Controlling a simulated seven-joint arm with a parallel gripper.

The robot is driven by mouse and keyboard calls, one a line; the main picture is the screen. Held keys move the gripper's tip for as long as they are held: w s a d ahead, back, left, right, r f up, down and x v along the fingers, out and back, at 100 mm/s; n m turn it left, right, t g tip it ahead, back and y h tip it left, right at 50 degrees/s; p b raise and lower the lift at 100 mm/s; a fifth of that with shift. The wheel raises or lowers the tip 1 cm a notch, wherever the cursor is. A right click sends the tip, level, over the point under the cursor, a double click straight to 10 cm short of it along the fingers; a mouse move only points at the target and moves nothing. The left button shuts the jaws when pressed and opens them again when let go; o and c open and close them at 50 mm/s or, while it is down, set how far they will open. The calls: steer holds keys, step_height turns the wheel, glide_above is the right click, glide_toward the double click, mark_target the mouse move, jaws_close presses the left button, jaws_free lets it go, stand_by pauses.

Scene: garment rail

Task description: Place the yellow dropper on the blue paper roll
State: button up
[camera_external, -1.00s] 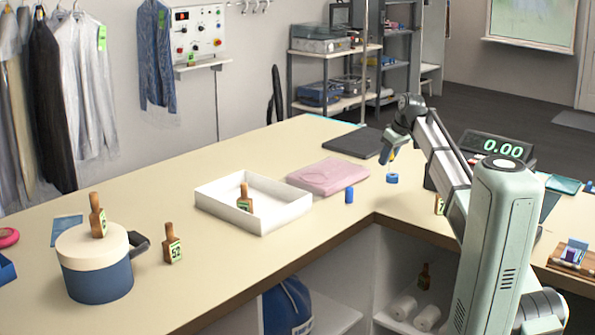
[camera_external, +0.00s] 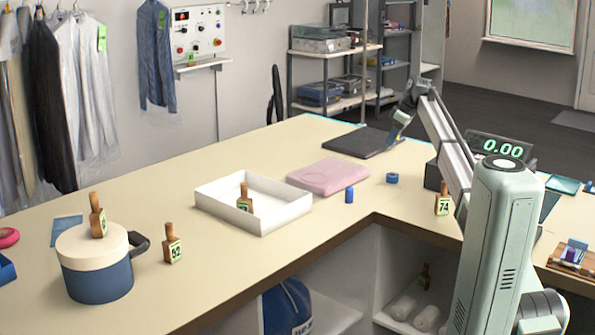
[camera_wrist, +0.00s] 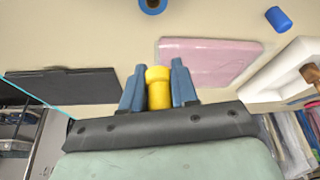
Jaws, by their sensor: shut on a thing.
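My gripper (camera_wrist: 158,75) is shut on the yellow dropper (camera_wrist: 158,90), which sits between the two blue fingers in the wrist view. The blue paper roll (camera_external: 392,178) is a short ring standing on the counter, apart from the gripper. It also shows at the top edge of the wrist view (camera_wrist: 152,5), partly cut off, with its hole visible.
A pink folded cloth (camera_external: 328,176), a white tray (camera_external: 254,205) and a dark pad (camera_external: 358,142) lie nearby. A brown bottle tagged 74 (camera_external: 443,203) stands to the right.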

steer(key=shift+f, duration=4.35)
jaws_close()
steer(key=shift+f, duration=0.1)
steer(key=o, duration=1)
jaws_free()
steer(key=shift+o, duration=0.2)
steer(key=v, duration=1.2)
